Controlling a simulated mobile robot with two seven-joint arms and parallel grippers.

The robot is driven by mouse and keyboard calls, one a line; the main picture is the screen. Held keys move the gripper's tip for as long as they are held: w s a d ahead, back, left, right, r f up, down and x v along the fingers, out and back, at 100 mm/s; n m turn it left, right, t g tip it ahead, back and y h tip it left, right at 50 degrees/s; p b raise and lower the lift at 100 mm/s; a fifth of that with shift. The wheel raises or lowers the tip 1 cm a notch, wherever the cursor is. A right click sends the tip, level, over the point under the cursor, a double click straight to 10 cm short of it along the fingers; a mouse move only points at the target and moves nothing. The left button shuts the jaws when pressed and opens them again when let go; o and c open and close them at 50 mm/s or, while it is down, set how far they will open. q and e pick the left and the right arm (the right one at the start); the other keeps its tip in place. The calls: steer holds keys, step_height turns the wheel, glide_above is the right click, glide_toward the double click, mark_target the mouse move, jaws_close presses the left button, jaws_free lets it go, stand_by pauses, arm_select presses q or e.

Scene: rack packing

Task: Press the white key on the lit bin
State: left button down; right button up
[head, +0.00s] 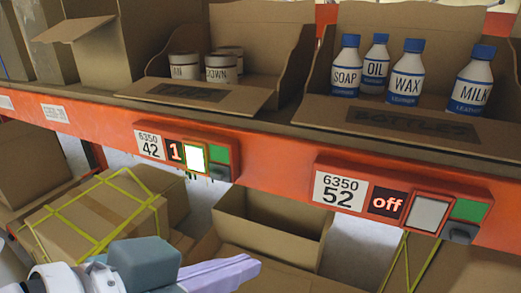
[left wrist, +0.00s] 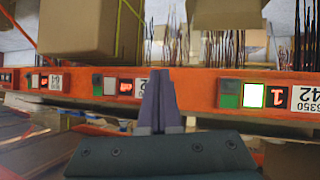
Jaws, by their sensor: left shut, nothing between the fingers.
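The lit white key (head: 194,158) glows on the unit labelled 6350 42, beside a display (head: 174,152) reading 1. The open cardboard bin (head: 190,92) above it holds several white cans. The lit key also shows in the left wrist view (left wrist: 253,95), right of my fingers, where the labels look upside down. My left gripper (head: 250,266) is shut and empty, below and right of the lit key in the head view. The fingers also show in the left wrist view (left wrist: 158,76). They appear apart from the key. My right gripper is in neither view.
Unit 6350 52 has an "off" display (head: 387,203) and a grey unlit key (head: 430,213). Its bin above holds bottles (head: 406,75). The orange beam (head: 270,172) runs across. Below it are a strapped carton (head: 95,215) and an open box (head: 275,225).

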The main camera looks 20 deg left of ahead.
arm_select(q)
steer(key=w+r+n+t+b, duration=0.1)
steer(key=w+n+t+b, duration=0.1)
steer(key=w+t, duration=0.2)
steer(key=n+t+y+b, duration=0.5)
steer(key=n+t+y, duration=0.15)
steer(key=y, duration=0.25)
glide_toward(196, 158)
steer(key=d+r, duration=0.4)
steer(key=r, duration=0.1)
steer(key=s+a+f+n+g+y+b, duration=0.1)
steer(key=s+a+f+n+g+y, duration=0.2)
steer(key=a+n+y, duration=0.3)
steer(key=n+g+y, duration=0.1)
steer(key=y, duration=0.2)
steer(key=shift+s+g+b, duration=0.35)
steer(key=shift+s, duration=0.05)
steer(key=shift+w+a+n, duration=0.1)
steer(key=shift+n, duration=0.15)
steer(key=w+b, duration=0.3)
steer(key=w, duration=0.5)
steer(key=shift+w+d+b, duration=0.3)
steer(key=shift+d+b, duration=0.05)
steer(key=shift+w+r, duration=0.1)
